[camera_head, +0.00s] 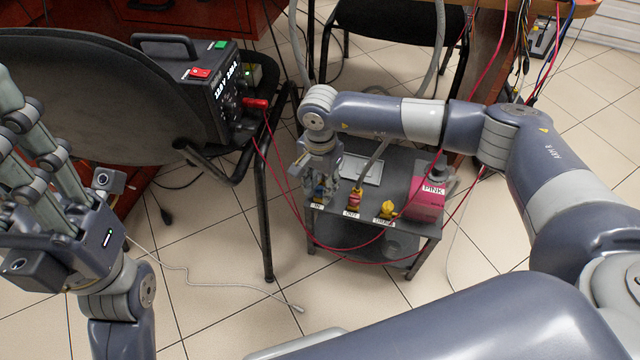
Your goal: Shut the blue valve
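A small grey cart (427,240) stands on the floor at centre, with several labelled valves along its front edge. My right gripper (321,192) points down at the cart's left front corner, at the valve with the "IN" label (317,205). A little blue shows between its fingers, which seems to be the blue valve (319,189). The fingers hide most of it, and I cannot tell whether they touch or grip it. A red-pink valve (354,197) and a yellow valve (388,209) stand to its right. My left gripper (12,115) is at the left edge, fingers apart and empty, away from the cart.
A pink box marked "PINK" (427,201) sits on the cart's right side. A black power unit (205,85) rests on a chair (90,95) at left. Red cables (290,205) hang from it past the cart's front. A white cable lies on the tiles.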

